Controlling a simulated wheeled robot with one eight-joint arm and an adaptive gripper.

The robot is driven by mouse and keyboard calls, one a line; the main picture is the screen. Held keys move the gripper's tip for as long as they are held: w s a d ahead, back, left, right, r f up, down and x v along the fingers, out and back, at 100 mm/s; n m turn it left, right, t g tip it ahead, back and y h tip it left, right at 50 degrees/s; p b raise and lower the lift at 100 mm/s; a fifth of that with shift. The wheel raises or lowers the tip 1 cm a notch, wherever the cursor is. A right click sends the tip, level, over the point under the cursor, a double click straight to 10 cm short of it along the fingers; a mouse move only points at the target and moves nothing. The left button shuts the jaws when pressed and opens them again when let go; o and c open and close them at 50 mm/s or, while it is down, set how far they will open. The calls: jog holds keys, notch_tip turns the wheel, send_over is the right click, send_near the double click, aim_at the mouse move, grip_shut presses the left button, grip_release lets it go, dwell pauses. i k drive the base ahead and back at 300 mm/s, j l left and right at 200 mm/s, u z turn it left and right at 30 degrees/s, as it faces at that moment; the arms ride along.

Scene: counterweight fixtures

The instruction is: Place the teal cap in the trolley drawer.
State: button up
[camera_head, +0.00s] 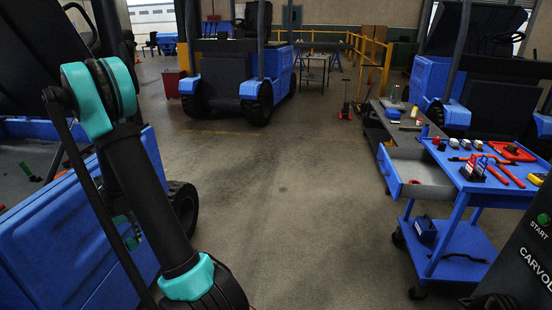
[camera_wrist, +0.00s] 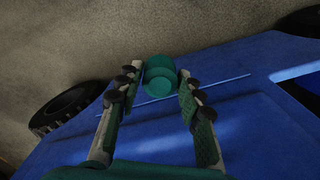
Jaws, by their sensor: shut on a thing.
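The teal cap (camera_wrist: 160,66) shows in the wrist view as a round, stepped green piece between my fingertips. My gripper (camera_wrist: 159,79) is shut on it and holds it over a blue vehicle body. In the head view my arm reaches down at the left and largely hides the gripper; the cap cannot be made out there. The trolley drawer (camera_head: 427,182) is pulled open on the blue trolley (camera_head: 457,181) at the right, its grey inside showing. A small red thing lies in it. My gripper is far to the left of the drawer.
Tools and small parts, including a red tray (camera_head: 512,151), lie on the trolley top. A dark machine (camera_head: 525,250) stands at the front right. A blue forklift (camera_head: 235,75) stands at the back. The floor (camera_head: 300,200) between my arm and the trolley is clear.

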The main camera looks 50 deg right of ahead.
aim_at(421, 177)
jog(key=z, duration=1.75)
jog(key=i+z, duration=0.15)
jog(key=z, duration=0.3)
jog(key=i+z, duration=0.15)
jog(key=z, duration=0.35)
jog(key=i+z, duration=0.15)
jog(key=z, duration=0.3)
